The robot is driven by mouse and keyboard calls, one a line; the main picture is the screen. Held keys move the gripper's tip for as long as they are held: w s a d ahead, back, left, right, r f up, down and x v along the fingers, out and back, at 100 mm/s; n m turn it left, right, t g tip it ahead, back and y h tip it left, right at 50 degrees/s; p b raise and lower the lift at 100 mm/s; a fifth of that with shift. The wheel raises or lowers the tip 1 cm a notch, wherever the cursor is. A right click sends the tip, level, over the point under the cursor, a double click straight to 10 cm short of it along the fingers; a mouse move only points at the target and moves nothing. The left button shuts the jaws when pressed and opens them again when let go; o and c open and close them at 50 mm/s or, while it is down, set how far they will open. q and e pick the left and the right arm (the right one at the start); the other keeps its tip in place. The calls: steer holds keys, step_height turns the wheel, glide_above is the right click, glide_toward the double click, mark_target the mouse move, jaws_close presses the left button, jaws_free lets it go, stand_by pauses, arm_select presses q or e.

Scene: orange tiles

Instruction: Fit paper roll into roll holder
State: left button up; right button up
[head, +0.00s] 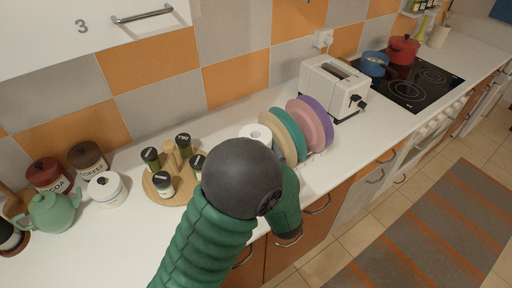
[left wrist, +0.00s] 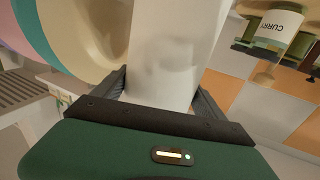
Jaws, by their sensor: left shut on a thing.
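The white paper roll (left wrist: 172,55) stands between the two dark fingers of my left gripper (left wrist: 160,92) in the left wrist view, and the gripper is shut on it. In the head view only the top of the roll (head: 256,132) shows, with its round core hole, just behind my dark elbow joint. My green left arm hides the gripper and the lower part of the roll there. I cannot make out a roll holder for certain; whatever is under the roll is hidden. My right gripper is in neither view.
Several plates (head: 309,126) stand in a rack right of the roll, close to my gripper. A round wooden stand (head: 182,198) with spice jars is on the left. A toaster (head: 331,86) stands behind the plates. Counter (head: 228,117) behind the roll is clear.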

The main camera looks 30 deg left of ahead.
arm_select(q)
steer(key=shift+f+b, duration=0.5)
steer(key=shift+f, duration=0.2)
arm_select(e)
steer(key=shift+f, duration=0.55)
arm_select(q)
steer(key=o, duration=2)
steer(key=shift+c, duration=0.2)
